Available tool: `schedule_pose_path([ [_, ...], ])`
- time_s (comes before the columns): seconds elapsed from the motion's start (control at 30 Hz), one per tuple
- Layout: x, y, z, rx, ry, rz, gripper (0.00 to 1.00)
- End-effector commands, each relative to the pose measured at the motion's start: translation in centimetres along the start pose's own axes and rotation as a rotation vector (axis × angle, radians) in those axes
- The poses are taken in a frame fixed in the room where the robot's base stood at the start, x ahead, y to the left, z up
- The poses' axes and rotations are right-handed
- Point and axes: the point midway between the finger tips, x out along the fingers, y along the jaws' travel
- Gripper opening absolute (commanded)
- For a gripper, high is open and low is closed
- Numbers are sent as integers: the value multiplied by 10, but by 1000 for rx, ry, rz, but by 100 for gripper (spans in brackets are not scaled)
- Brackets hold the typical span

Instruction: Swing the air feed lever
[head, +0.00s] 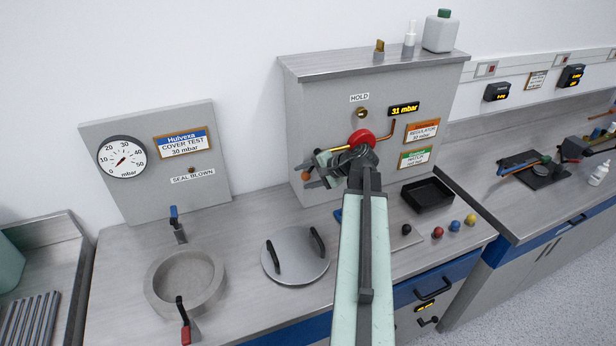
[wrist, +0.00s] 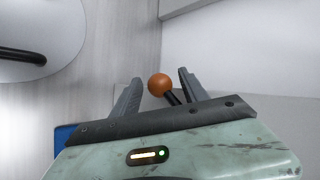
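A lever with an orange ball knob (head: 306,176) sticks out at the lower left of the upright grey panel. No label naming it as the air feed lever can be read. My gripper (head: 308,174) is at this lever, in front of the panel. In the wrist view the orange knob (wrist: 160,84) and its dark stem lie between the two fingers of my gripper (wrist: 160,78). The fingers are open, with a gap visible on both sides of the knob. The lever's base is hidden behind my gripper.
A red knob (head: 361,137) and a display reading 31 mbar (head: 404,109) are on the panel. A round lid with two handles (head: 295,258), a ring-shaped chamber (head: 184,304), a black tray (head: 427,194) and several coloured balls (head: 437,232) occupy the worktop.

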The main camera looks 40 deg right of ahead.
Motion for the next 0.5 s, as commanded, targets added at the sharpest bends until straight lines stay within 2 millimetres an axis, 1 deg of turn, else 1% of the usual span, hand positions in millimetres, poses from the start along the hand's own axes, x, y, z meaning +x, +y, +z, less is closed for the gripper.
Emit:
schedule_pose_path([
  [0.13,-1,0,0,0,0,1,52],
  [0.23,-10,-1,1,1,0,2,52],
  [0.4,-46,-4,2,1,2,1,52],
  [0.5,-64,-4,2,1,1,1,52],
])
